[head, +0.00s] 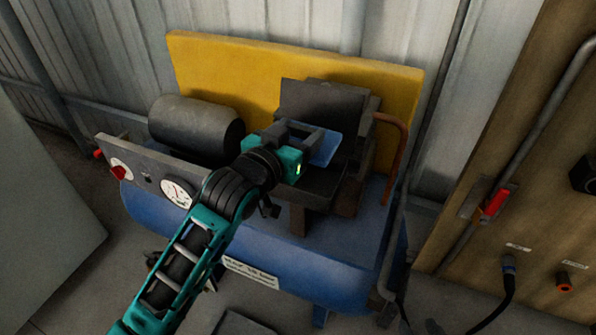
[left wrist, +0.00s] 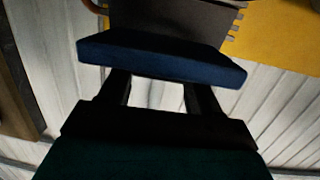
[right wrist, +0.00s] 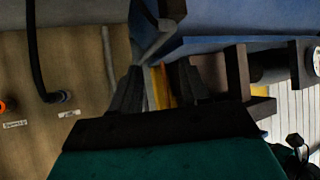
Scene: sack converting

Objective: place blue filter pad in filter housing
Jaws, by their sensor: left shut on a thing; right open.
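The blue filter pad (head: 327,149) is a flat blue slab in the head view, gripped along one edge by my left gripper (head: 306,142). In the left wrist view the pad (left wrist: 160,59) spans across the fingertips of that gripper (left wrist: 160,82). The filter housing (head: 312,178) appears to be the dark open box on the compressor, with a dark upright plate (head: 315,103) behind. The pad is over or in front of the housing; I cannot tell whether they touch. My right gripper (right wrist: 158,85) is open and empty in the right wrist view; I cannot make it out in the head view.
A blue tank (head: 265,255) carries a dark motor cylinder (head: 195,128), a gauge panel (head: 150,175) and a copper pipe (head: 397,150). A yellow board (head: 235,62) stands behind.

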